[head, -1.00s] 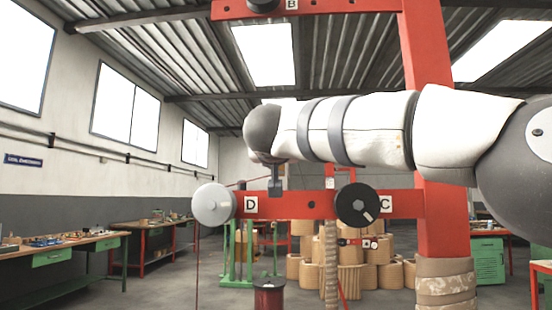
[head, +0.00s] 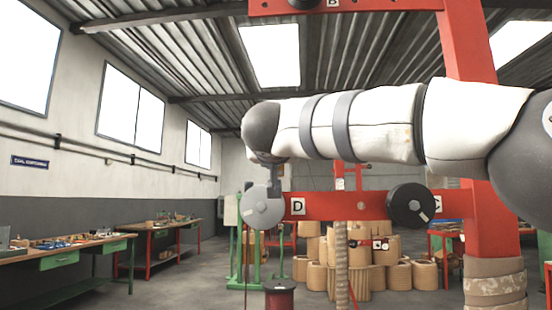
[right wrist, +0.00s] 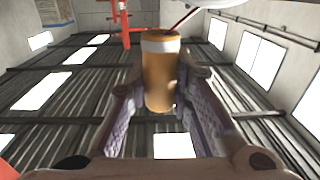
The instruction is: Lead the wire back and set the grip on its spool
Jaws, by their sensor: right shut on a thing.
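An orange-brown grip with a pale band (right wrist: 160,82) stands between the fingers of my right gripper (right wrist: 166,92) in the right wrist view. That gripper is shut on it. In the head view my right arm comes in from the right and its hand hangs just above the grey wheel (head: 263,208) by plate D; the grip is hidden there. A spool with a dark red winding (head: 279,300) is low in the head view, cut by the bottom edge, below and slightly right of the hand. A thin wire (head: 246,270) hangs below the grey wheel. My left gripper is out of view.
A red frame (head: 345,206) carries plates D and C and a black wheel (head: 410,205). Its thick right post (head: 482,220) is wrapped at the bottom. Brown coils (head: 375,278) stand behind. A workbench (head: 60,258) is at left; the floor before it is clear.

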